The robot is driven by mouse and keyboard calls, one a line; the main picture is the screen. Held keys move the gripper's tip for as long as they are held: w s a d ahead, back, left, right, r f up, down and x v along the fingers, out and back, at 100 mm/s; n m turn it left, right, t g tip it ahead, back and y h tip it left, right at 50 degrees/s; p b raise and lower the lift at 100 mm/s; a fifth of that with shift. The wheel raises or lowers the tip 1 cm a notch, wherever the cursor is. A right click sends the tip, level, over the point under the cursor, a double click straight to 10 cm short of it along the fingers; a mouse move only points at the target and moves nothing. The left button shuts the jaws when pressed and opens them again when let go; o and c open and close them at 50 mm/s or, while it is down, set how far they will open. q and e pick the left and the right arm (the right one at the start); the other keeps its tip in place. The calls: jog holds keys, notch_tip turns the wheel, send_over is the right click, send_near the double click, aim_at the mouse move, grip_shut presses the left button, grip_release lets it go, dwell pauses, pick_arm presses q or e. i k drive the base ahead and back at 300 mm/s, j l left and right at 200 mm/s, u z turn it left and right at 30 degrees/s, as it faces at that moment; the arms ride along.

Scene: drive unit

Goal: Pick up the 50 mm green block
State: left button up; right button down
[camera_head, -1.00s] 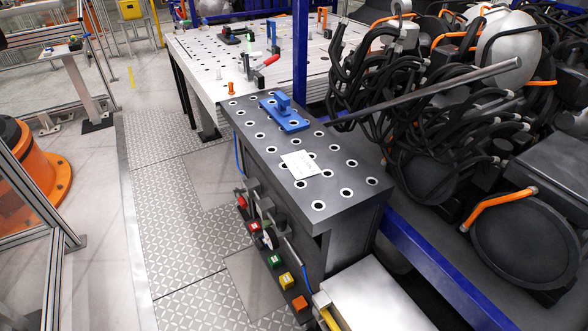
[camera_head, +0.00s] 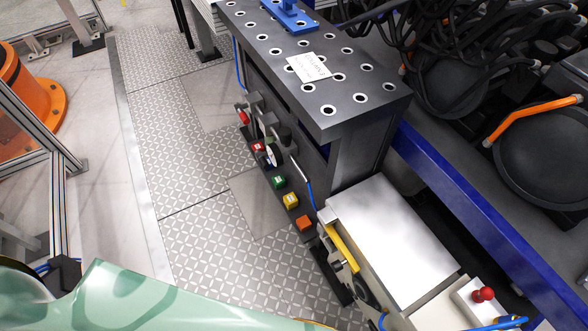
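A small green block (camera_head: 278,182) sits in a row of coloured blocks low along the front side of the dark grey workbench (camera_head: 349,112). It lies between a red block (camera_head: 257,147) and a yellow block (camera_head: 291,200). Another small greenish patch shows close to the red block, but it is too small to tell what it is. The size of the green block cannot be read from the picture. Neither of my grippers is in view.
An orange block (camera_head: 304,223) ends the row nearest me. A silver-topped cabinet (camera_head: 390,240) stands right of it, with a red button (camera_head: 484,294) beyond. The patterned floor (camera_head: 190,150) left of the bench is clear. A blue rail (camera_head: 470,200) runs at right.

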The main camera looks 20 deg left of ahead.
aim_at(278, 181)
jog(key=j+z, duration=0.45)
jog(key=j, duration=0.4)
jog(key=j+z, duration=0.5)
jog(key=j, duration=0.35)
jog(key=k+j, duration=0.1)
jog(key=j, duration=1.1)
jog(key=k+j+z, duration=0.1)
jog(key=j, duration=0.45)
jog(key=k+j, duration=0.15)
jog(key=j, duration=0.45)
